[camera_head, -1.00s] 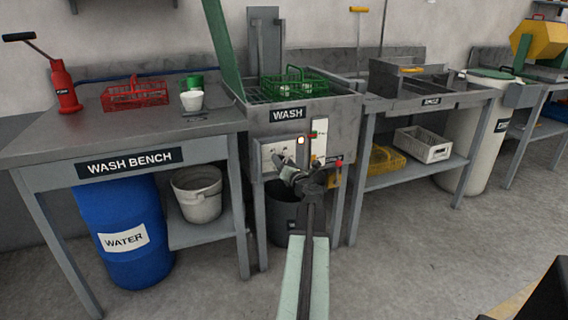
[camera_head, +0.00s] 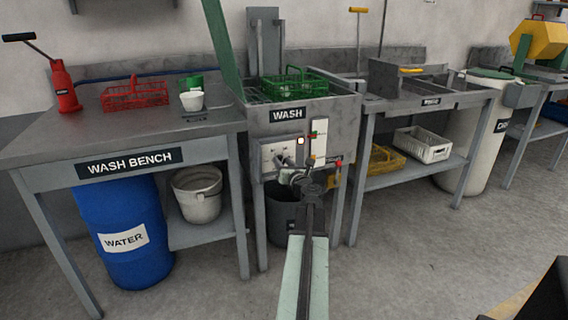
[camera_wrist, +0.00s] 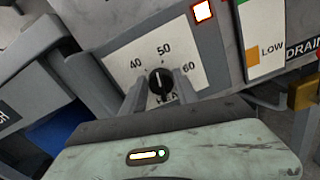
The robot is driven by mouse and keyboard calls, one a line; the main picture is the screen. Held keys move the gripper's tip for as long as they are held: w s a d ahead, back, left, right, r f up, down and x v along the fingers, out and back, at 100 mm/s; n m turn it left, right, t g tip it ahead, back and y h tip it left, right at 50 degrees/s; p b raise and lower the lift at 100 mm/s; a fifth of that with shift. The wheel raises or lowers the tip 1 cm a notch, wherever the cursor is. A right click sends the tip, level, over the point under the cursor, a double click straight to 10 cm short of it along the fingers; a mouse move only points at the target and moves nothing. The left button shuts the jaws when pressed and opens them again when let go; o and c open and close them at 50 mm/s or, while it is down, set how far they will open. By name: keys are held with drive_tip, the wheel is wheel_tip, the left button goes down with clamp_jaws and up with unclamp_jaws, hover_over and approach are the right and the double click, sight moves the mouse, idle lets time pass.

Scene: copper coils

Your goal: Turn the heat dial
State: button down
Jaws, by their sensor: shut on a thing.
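The heat dial (camera_wrist: 160,82) is a small black round knob with a pale pointer line, on a white plate (camera_wrist: 122,60) marked 40, 50 and 60. Its pointer is close to the 50 mark in the wrist view. My gripper (camera_wrist: 160,95) has a grey finger on each side of the dial and is shut on it. In the head view my gripper (camera_head: 287,175) reaches the front panel of the wash station (camera_head: 330,120); it covers most of the dial there. The lettering below the dial is partly hidden.
A lit square lamp (camera_wrist: 203,11) is above the plate, and a level strip marked LOW (camera_wrist: 262,35) is to its right. A yellow drain handle (camera_wrist: 303,95) is close by on the right. A dark bucket (camera_head: 282,222) stands under the station.

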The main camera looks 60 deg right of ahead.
drive_tip(key=n, duration=0.4)
drive_tip(key=shift+a+n, duration=0.1)
drive_tip(key=shift+n, duration=0.2)
drive_tip(key=shift+w+a+f+n+b, duration=0.1)
drive_tip(key=shift+n, duration=2.55)
drive_tip(key=shift+w+a+f+n+b, duration=0.1)
drive_tip(key=shift+f+n+b, duration=0.05)
drive_tip(key=shift+n, duration=2.45)
drive_tip(key=shift+a+f+n+b, duration=0.1)
drive_tip(key=shift+n, duration=2.55)
drive_tip(key=c, duration=0.9)
unclamp_jaws()
drive_tip(key=shift+c, duration=0.2)
